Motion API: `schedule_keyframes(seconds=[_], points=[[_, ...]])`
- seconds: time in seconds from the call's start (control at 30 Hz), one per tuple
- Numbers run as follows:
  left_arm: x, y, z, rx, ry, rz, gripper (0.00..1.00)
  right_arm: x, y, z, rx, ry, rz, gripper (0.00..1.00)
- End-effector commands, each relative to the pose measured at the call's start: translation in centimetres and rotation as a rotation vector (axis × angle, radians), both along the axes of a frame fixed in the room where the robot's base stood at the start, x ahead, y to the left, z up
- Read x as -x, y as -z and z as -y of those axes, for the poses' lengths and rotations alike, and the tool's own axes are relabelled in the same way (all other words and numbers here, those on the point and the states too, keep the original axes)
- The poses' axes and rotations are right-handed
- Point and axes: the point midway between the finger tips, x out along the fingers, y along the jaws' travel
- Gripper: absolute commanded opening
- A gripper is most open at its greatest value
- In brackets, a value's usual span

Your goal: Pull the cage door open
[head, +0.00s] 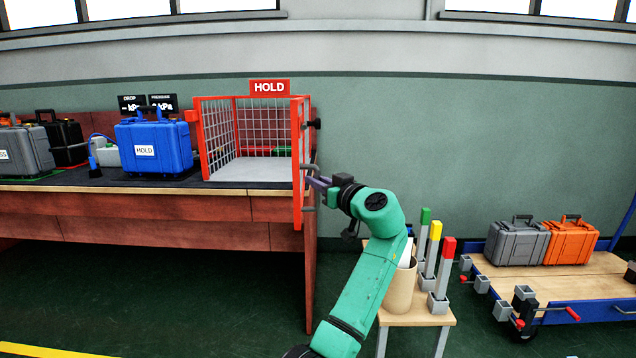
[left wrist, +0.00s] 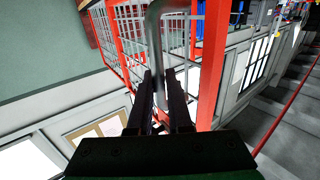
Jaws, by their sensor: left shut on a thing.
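The cage (head: 216,140) is a red frame with grey wire mesh and a red HOLD sign, at the right end of the bench. Its front is open to view and its pale floor shows. The red-framed door (head: 297,150) is seen almost edge-on at the cage's right, standing out past the bench's front edge. My left gripper (head: 318,184) is shut on the grey door handle (head: 309,207). In the left wrist view the fingers (left wrist: 166,100) are on either side of the handle (left wrist: 153,40), beside the red door frame (left wrist: 213,65). My right gripper is not in view.
A blue case (head: 155,150) labelled HOLD stands on the bench (head: 150,205) left of the cage. A small stand (head: 420,312) with coloured posts is right of my arm. A cart (head: 545,282) with grey and orange cases is farther right. Floor before the bench is clear.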

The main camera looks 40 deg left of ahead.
Motion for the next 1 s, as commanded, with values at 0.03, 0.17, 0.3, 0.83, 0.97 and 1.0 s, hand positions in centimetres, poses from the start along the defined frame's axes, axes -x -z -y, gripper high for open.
schedule_keyframes(seconds=[0.03, 0.17, 0.3, 0.83, 0.97, 1.0], points=[[0.0, -0.2, -0.1, -0.002, 0.002, 0.002, 0.0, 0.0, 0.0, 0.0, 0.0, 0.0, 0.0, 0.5], [0.0, -0.2, -0.1, -0.002, 0.002, 0.003, 0.0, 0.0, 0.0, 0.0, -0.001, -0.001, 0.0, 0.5], [0.0, -0.2, -0.1, -0.002, 0.002, 0.003, 0.29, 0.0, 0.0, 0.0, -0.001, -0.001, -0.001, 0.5], [0.9, -0.1, 3.0, 0.002, 0.005, 0.002, 0.47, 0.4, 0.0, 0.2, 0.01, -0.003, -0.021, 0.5], [2.0, -0.1, 6.8, 0.001, 0.005, 0.002, 0.47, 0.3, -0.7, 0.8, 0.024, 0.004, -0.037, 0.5], [2.4, -0.1, 8.0, 0.001, 0.005, 0.001, 0.47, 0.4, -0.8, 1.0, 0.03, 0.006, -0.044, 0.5]])
